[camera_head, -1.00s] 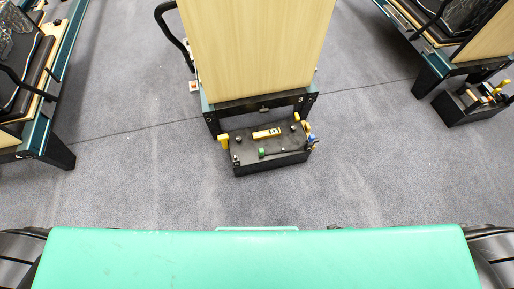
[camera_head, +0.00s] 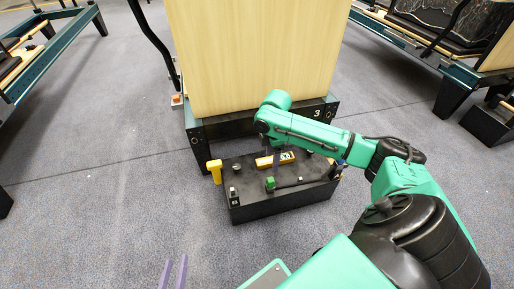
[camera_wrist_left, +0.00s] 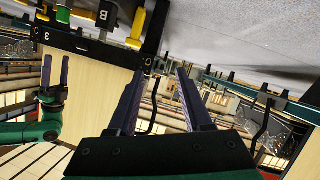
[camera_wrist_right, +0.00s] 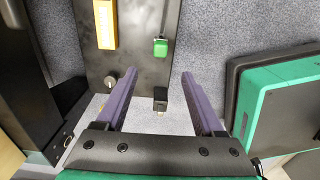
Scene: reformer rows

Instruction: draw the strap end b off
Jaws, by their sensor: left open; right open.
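A black box (camera_head: 285,204) stands on the floor at the front of a wooden-panelled frame. On its top are an orange plate with a white label (camera_head: 265,161), a green tab (camera_head: 270,184) and a yellow handle (camera_head: 215,171). My right gripper (camera_head: 277,153) points down over the box top. In the right wrist view its open fingers (camera_wrist_right: 159,78) have a small black block (camera_wrist_right: 160,97) showing between them, with the green tab (camera_wrist_right: 160,47) ahead. My left gripper (camera_head: 174,273) is open and empty, low and left of the box.
The panel (camera_head: 255,60) rises behind the box, with a dark frame bar (camera_head: 240,123) below it. A dark curved bar (camera_head: 152,45) stands at its left. Similar frames stand at far left and right. Grey floor (camera_head: 100,200) left of the box is clear.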

